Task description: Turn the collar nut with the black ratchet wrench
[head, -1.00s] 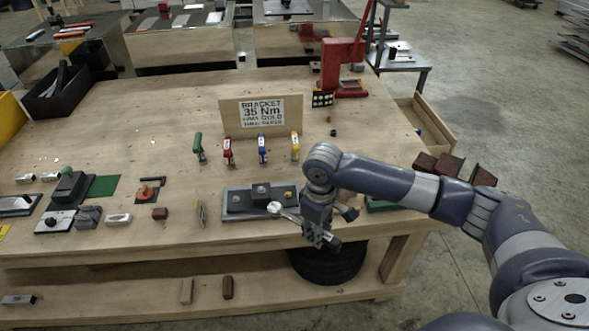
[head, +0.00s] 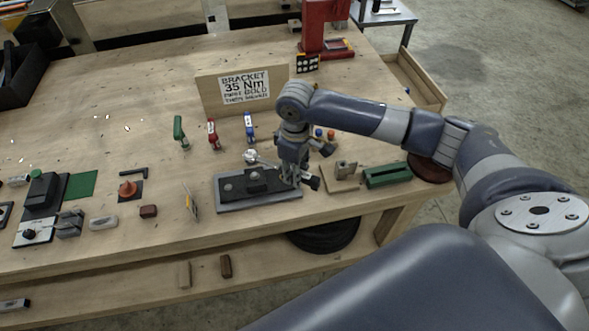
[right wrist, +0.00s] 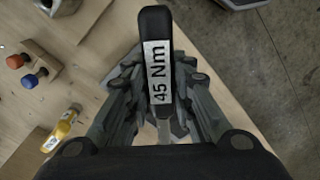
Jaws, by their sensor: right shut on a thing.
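My right gripper (head: 302,180) is over the right end of the dark bracket on its grey base plate (head: 228,205). In the right wrist view its fingers (right wrist: 160,85) are shut on the black ratchet wrench (right wrist: 155,25), whose handle carries a "45 Nm" label. In the head view the wrench's silver head (head: 250,157) sticks out left of the gripper, behind the bracket. Silver bolt heads show on the bracket; its right end is hidden by the gripper. I cannot tell which part is the collar nut. My left gripper is not in view.
A sign board (head: 232,92) stands behind the bracket. Green (head: 180,132), red (head: 213,135) and blue (head: 249,127) handled tools stand before it. A wooden block with a metal piece (head: 341,178) and a green block (head: 388,175) lie to the right. The table's front edge is close.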

